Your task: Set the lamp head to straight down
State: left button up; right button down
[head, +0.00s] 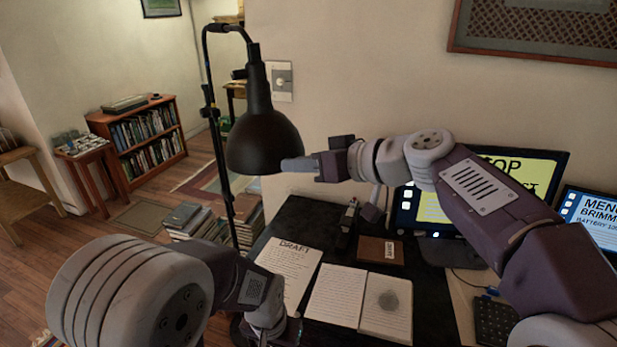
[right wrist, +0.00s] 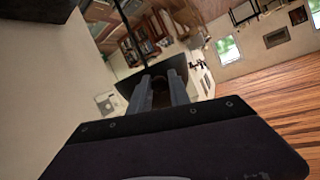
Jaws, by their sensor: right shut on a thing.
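The black floor lamp has a thin upright pole (head: 212,120) and a dome-shaped lamp head (head: 262,138) hanging from its curved top. The head's opening faces mostly downward, with its axis close to vertical in the head view. My right gripper (head: 292,165) is shut on the lamp head at its lower right rim. In the right wrist view the two fingers (right wrist: 160,88) reach to the dark lamp head (right wrist: 178,70), and part of it shows between them.
A dark desk (head: 335,250) below holds papers (head: 335,295), a brown box (head: 380,250) and a monitor (head: 432,205). A laptop (head: 590,215) stands at the right. Book piles (head: 195,222) are on the floor near the pole. A wall switch (head: 281,82) is behind the lamp.

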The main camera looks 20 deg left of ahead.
jog(key=shift+w+a+f, duration=0.25)
jog(key=shift+w+a, duration=0.05)
jog(key=shift+a, duration=0.1)
jog(key=c, duration=1.2)
grip_release()
jog(key=shift+a, duration=0.1)
jog(key=shift+w+a+f, duration=0.15)
jog(key=b+v, duration=0.2)
jog(key=v, duration=0.7)
